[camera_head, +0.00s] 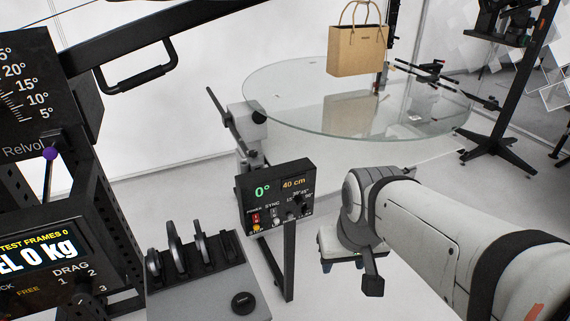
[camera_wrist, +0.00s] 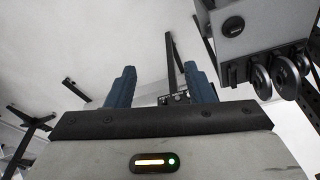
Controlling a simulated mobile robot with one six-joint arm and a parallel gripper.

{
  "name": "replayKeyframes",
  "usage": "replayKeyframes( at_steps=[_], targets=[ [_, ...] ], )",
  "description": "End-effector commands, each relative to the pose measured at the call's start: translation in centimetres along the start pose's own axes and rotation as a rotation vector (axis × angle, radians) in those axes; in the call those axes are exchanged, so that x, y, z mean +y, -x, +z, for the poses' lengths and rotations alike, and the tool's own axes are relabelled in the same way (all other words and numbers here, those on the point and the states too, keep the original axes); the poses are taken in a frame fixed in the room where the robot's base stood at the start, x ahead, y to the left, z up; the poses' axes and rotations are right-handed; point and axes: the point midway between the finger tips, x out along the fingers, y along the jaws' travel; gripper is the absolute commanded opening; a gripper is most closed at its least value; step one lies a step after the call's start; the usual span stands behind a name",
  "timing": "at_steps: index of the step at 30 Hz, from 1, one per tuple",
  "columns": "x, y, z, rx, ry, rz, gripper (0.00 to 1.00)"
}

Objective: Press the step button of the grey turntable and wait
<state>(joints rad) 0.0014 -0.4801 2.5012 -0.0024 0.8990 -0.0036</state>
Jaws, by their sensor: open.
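A round glass turntable plate (camera_head: 285,92) lies at the back in the head view, with a tan bag (camera_head: 357,50) above it. A black control box (camera_head: 277,197) on a post shows "0°" and "40 cm", with small switches and knobs along its lower face. Its labels are too small to read surely, so I cannot tell which control is the step button. My gripper (camera_wrist: 158,72) is open and empty in the wrist view, its two blue fingers apart. Part of the box shows small between them. In the head view my gripper is right of the box, apart from it.
A grey case (camera_head: 205,290) with several upright discs and a round black knob (camera_head: 243,303) stands at the front. A black scale stand (camera_head: 45,200) is at the left. A black tripod stand (camera_head: 495,145) is at the right.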

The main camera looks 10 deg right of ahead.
Motion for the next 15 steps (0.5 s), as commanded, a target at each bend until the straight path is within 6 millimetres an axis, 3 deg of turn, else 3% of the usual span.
replayKeyframes(
  at_steps=[2, 15],
  targets=[
    [0.00, 0.00, 0.00, 0.000, 0.000, 0.000, 0.47],
    [0.00, 0.00, 0.00, 0.000, 0.000, 0.000, 0.11]
  ],
)
